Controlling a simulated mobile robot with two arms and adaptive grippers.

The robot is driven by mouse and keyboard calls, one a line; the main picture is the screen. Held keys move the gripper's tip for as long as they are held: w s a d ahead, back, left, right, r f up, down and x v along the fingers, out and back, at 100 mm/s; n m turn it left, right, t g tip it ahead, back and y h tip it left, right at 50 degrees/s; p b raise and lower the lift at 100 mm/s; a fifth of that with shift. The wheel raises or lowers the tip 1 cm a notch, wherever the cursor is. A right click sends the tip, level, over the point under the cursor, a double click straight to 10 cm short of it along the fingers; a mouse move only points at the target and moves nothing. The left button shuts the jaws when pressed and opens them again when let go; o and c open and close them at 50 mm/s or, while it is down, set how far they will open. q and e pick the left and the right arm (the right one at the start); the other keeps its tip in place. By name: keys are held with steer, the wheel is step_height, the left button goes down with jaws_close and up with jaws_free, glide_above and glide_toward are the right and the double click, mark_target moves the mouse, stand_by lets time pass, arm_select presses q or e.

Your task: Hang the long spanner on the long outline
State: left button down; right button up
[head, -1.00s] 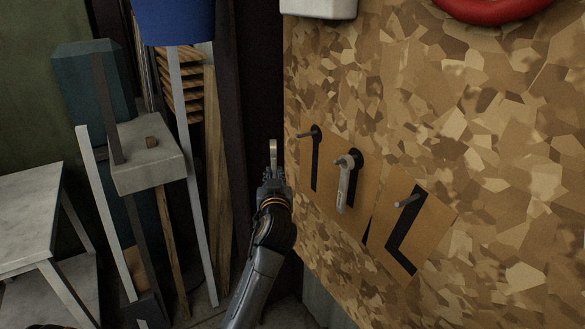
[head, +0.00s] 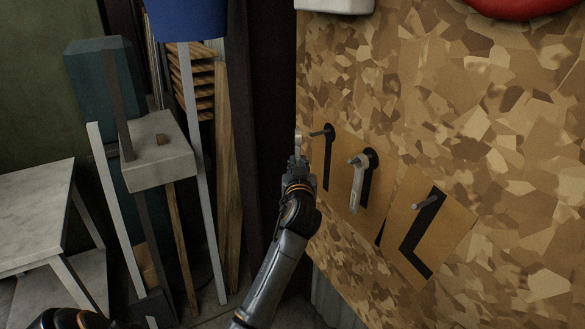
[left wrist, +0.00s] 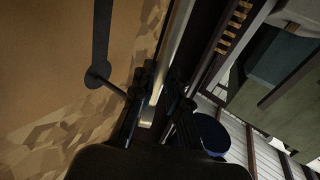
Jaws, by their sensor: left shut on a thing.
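My left gripper (head: 297,160) is shut on the long spanner (head: 298,142), a pale metal bar that stands up out of the fingers, seen nearly end-on. In the left wrist view the spanner (left wrist: 175,45) runs up between the fingers (left wrist: 152,98). The leftmost outline (head: 327,172), a straight dark bar that looks like the long outline, has a peg (head: 319,133) at its top. The spanner is just left of this peg and apart from it. The outline (left wrist: 102,38) and peg (left wrist: 112,86) show left of the spanner in the wrist view. My right gripper is out of view.
A shorter spanner (head: 356,187) hangs on the middle peg. The bent outline (head: 416,243) at right has a bare peg (head: 425,202). Left of my arm stand leaning boards (head: 229,180), a grey block (head: 158,150) and a pale table (head: 35,210).

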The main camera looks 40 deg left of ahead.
arm_select(q)
steer(key=w+d+f+b, duration=0.1)
steer(key=w+d+b, duration=0.1)
steer(key=w+b, duration=0.2)
steer(key=shift+w+d, duration=0.35)
steer(key=shift+w, duration=0.85)
steer(key=shift+f, duration=0.1)
stand_by(0.4)
